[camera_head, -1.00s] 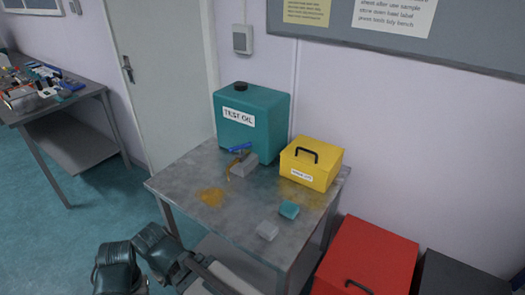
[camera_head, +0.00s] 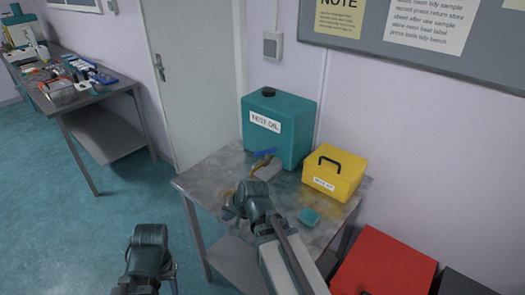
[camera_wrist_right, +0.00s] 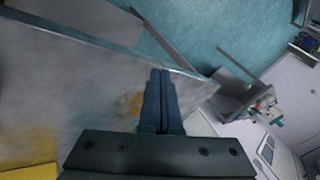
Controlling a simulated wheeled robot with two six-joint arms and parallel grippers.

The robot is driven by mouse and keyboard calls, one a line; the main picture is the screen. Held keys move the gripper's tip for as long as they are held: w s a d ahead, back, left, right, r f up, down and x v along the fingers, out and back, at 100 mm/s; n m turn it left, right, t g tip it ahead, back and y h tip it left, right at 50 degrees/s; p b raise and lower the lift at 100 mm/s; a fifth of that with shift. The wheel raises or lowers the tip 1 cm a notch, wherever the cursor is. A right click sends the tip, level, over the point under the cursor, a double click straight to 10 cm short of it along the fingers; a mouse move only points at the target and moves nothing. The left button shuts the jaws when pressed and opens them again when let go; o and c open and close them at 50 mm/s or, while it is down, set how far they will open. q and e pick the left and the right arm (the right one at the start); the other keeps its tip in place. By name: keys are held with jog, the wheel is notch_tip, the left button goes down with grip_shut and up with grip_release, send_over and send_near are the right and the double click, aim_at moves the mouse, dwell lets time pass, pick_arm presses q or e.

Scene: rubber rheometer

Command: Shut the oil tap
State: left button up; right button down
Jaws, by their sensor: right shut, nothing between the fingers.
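The teal oil can (camera_head: 290,140), labelled "TEST OIL", stands at the back of the grey metal table. Its brass tap (camera_head: 260,164) sticks out of the front, low down, with a blue lever (camera_head: 265,153) on top. Whether the tap is open or shut is too small to tell. My right gripper (camera_head: 238,203) is shut and empty, over the table in front of the tap and apart from it. Its closed fingers also show in the right wrist view (camera_wrist_right: 161,100); no tap is visible there. My left gripper (camera_head: 148,238) is low at the front, away from the table; its fingertips are unclear.
A yellow box (camera_head: 335,173) with a black handle stands right of the can. A yellow-brown stain (camera_wrist_right: 131,103) is on the tabletop. A red box (camera_head: 385,268) stands at the lower right.

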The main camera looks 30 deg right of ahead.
pick_arm(q)
notch_tip(320, 180, up, 3)
jog(key=shift+r+p, duration=0.1)
jog(key=shift+p, duration=1.05)
pick_arm(e)
jog(key=w+d+r+m+t+h, duration=0.1)
jog(key=d+r+m, duration=0.4)
jog(key=d, duration=0.5)
jog(key=w+d+r+m+t+h, duration=0.2)
jog(key=d+r+m+t, duration=0.3)
jog(key=d, duration=0.5)
jog(key=shift+w+d+r+m, duration=0.15)
jog(key=shift+w+r+m, duration=0.3)
jog(key=shift+w, duration=0.25)
jog(key=shift+w+f, duration=0.1)
jog(key=shift+f, duration=0.1)
